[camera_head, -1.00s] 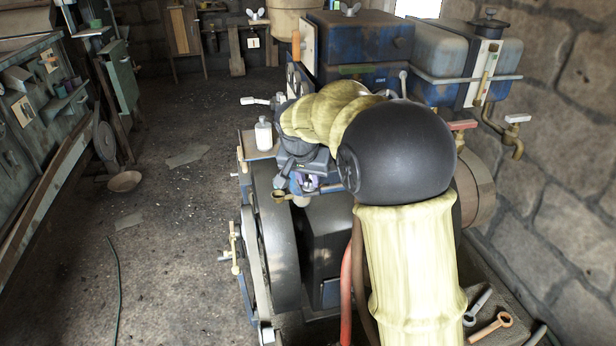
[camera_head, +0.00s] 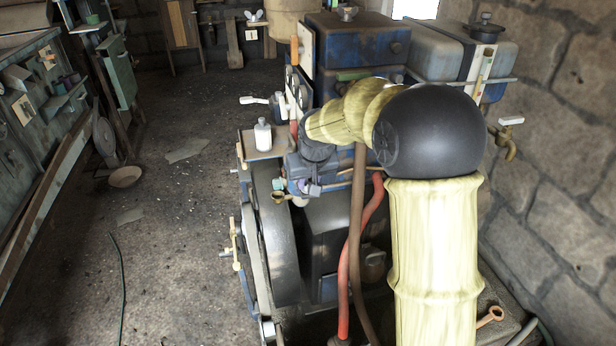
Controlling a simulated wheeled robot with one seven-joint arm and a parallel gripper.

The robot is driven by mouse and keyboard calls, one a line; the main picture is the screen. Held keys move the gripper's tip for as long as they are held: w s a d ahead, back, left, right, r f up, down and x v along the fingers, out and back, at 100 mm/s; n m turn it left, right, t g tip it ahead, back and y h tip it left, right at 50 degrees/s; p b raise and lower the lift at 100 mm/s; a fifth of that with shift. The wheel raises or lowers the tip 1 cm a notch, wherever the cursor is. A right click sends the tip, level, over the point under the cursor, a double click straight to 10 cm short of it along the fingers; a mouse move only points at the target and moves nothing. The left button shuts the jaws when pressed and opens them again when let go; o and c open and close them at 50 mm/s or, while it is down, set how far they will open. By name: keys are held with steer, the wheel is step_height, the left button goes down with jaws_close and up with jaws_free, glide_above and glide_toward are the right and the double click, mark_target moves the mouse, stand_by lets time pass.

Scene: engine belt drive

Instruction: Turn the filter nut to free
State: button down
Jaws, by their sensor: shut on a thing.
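My gripper (camera_head: 312,180) points down at the near upper side of the blue engine, below the dark wrist at the end of my pale arm. It is shut on a small purple piece (camera_head: 308,188), which I take to be the filter nut. The nut is tiny in the picture and mostly covered by the fingers, so its exact shape and turn cannot be told. A small brass cup (camera_head: 278,196) sits just left of it.
A white bottle (camera_head: 262,134) stands on a small shelf left of my gripper. A red hose (camera_head: 347,265) and a brown hose run down beside my arm. Blue tanks (camera_head: 352,50) stand behind. A flywheel (camera_head: 278,245) is below. The floor at left is mostly clear.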

stand_by(0.3)
steer(key=c, duration=1.3)
jaws_free()
steer(key=shift+o, duration=0.2)
steer(key=shift+r, duration=0.15)
steer(key=p+v, duration=0.1)
steer(key=v, duration=1.6)
